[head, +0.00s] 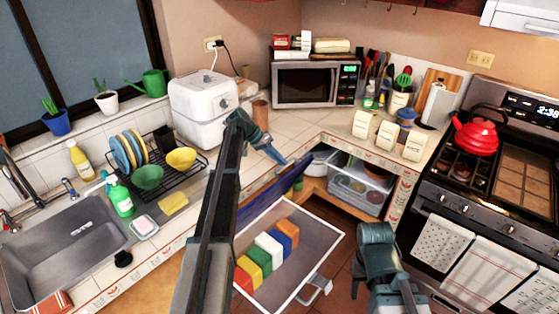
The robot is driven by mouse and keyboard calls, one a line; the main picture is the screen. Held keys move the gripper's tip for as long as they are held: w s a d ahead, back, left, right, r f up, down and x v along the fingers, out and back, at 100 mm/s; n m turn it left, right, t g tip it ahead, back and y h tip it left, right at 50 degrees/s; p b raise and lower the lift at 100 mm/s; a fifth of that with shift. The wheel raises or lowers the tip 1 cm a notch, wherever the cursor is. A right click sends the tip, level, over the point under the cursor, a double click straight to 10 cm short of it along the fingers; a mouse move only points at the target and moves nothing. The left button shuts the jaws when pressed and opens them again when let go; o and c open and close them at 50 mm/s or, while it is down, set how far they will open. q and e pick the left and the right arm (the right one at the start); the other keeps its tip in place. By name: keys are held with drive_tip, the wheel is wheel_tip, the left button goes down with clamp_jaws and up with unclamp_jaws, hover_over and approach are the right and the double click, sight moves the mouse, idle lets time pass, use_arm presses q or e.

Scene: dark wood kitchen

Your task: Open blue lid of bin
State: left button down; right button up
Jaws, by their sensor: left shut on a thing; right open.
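The bin (335,228) is a white-rimmed open box low in front of the counter, with several coloured blocks inside. Its dark blue lid (262,200) stands tilted up along the bin's far left side, partly hidden by my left arm. My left gripper (279,157) is at the lid's upper edge and is shut on it; the exact contact is small and hard to see. My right gripper (358,284) is open and empty, to the right of the bin; its fingers are partly hidden.
The counter edge runs close behind the lid. An open corner cabinet with clear containers (358,188) lies beyond the bin. The stove (480,200) with hanging towels stands at right. A sink (70,245) and dish rack (160,165) are at left.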

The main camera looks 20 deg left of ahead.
use_arm(q)
drive_tip(key=c, duration=0.9)
unclamp_jaws()
drive_tip(key=shift+r, duration=0.1)
drive_tip(key=shift+p+v, duration=5.2)
drive_tip(key=shift+v, duration=1.65)
drive_tip(key=shift+a, duration=0.1)
